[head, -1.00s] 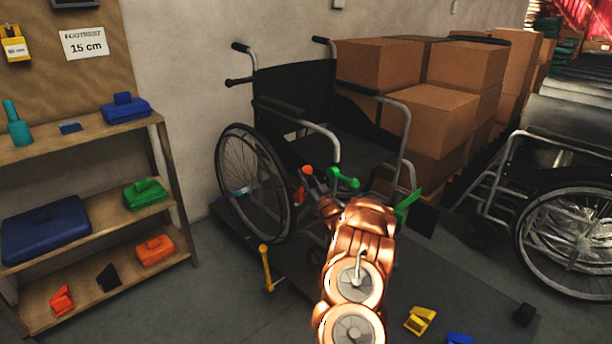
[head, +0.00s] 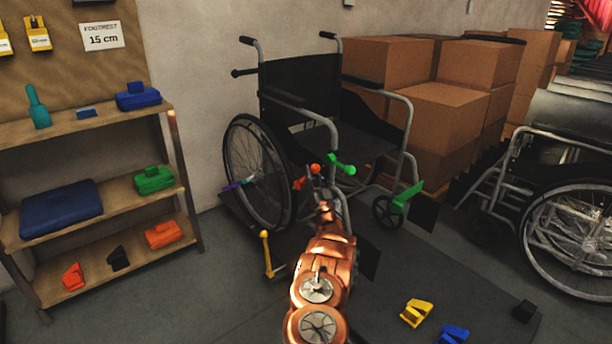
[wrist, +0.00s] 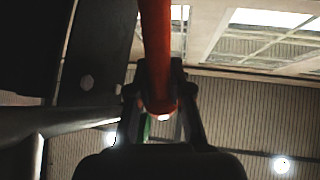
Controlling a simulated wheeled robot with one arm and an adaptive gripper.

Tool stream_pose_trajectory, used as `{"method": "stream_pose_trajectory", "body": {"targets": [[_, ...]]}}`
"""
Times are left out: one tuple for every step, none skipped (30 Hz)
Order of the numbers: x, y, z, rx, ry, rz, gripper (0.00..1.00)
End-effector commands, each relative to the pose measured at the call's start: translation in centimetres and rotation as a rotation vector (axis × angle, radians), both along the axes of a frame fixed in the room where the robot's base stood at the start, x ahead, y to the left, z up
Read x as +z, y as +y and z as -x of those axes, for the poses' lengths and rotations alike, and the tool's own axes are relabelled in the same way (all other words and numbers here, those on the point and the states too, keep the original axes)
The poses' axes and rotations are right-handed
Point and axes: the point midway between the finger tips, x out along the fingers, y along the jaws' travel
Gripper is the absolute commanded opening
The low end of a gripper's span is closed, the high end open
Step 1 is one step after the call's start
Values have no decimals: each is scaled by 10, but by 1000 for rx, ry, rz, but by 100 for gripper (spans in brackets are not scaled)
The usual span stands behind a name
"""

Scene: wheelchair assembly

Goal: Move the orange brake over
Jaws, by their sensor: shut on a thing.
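The orange brake (head: 315,169) is on the wheelchair (head: 303,95), by the near front of the big left wheel. Its round orange knob shows just left of the green lever (head: 342,165). In the wrist view the orange lever (wrist: 156,40) comes down from the top, its rounded end between the fingers. My gripper (wrist: 160,98) is shut on the orange brake. In the head view my copper-coloured arm reaches up to the lever from below, and the fingers are too small to make out clearly.
A yellow lever (head: 266,253) stands left of my arm. A green plate (head: 405,198) is at the right front of the chair. Yellow (head: 416,313) and blue (head: 453,334) parts lie at lower right. A shelf (head: 110,197) stands left, cardboard boxes (head: 435,120) behind.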

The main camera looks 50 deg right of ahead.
Motion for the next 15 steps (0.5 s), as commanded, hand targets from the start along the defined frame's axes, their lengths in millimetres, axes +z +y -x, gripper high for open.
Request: {"method": "stream_pose_trajectory", "body": {"targets": [[17, -3, 6, -7, -35, 24, 0], [17, -4, 7, -9, -36, 24, 0], [17, -5, 9, -10, -38, 25, 0], [17, -5, 9, -11, -40, 25, 0], [18, -6, 10, -13, -41, 25, 0], [18, -7, 11, -14, -42, 25, 0], [18, -7, 11, -15, -43, 25, 0], [18, -7, 12, -16, -42, 25, 0], [18, -7, 12, -16, -43, 26, 0], [18, -8, 12, -18, -43, 26, 0], [18, -8, 12, -18, -43, 26, 0], [19, -8, 13, -18, -43, 26, 0], [19, -8, 13, -18, -43, 26, 0], [19, -8, 13, -18, -43, 26, 0], [19, -8, 13, -18, -43, 26, 0]]}}
